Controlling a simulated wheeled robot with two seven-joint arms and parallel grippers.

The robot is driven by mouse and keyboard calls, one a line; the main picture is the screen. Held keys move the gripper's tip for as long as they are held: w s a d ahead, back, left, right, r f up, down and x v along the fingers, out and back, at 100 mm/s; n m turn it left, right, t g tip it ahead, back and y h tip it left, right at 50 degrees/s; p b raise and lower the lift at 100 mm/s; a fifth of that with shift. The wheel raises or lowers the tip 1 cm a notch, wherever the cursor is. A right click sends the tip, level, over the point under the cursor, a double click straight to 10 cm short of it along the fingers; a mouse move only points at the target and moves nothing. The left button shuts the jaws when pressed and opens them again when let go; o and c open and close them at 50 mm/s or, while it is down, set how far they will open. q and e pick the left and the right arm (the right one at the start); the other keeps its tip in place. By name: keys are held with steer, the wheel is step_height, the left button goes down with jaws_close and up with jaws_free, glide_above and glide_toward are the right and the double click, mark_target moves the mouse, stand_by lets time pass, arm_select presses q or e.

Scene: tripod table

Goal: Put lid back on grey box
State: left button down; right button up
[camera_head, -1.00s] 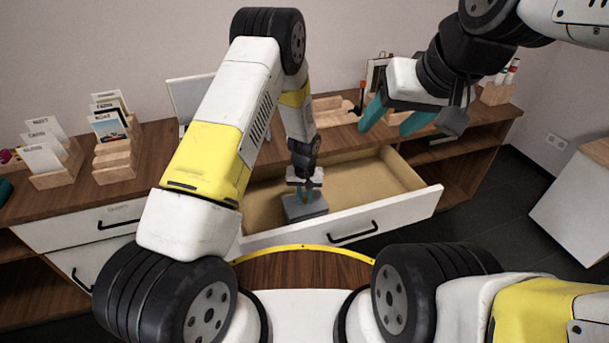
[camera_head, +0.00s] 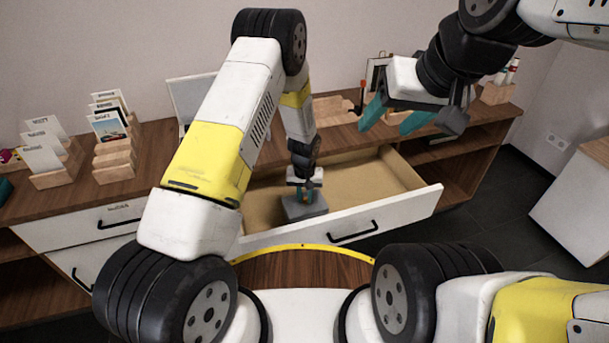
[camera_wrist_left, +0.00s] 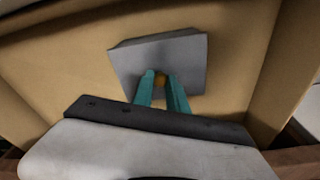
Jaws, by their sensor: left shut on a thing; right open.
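A grey box (camera_head: 307,209) sits in the open drawer, below my left gripper (camera_head: 306,196). In the left wrist view its flat grey top, the lid (camera_wrist_left: 180,55), shows from above with a small orange-brown knob (camera_wrist_left: 161,80) on it. My left gripper also shows there (camera_wrist_left: 162,84), with its teal fingers shut on the knob. The lid looks in place on the box; whether it is fully seated I cannot tell. My right gripper (camera_head: 388,120) is open and empty, held high above the counter at the right.
The white-fronted drawer (camera_head: 388,217) is pulled out, and its tan floor is otherwise bare where visible. The wooden counter (camera_head: 160,165) behind holds card holders (camera_head: 113,160), a white panel and small items. Part of the drawer is hidden by my left arm.

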arm_select(q)
steer(key=c, duration=0.7)
jaws_free()
steer(key=shift+c, duration=0.2)
steer(key=shift+r, duration=3.5)
steer(key=shift+c, duration=0.3)
jaws_close()
steer(key=shift+f, duration=0.3)
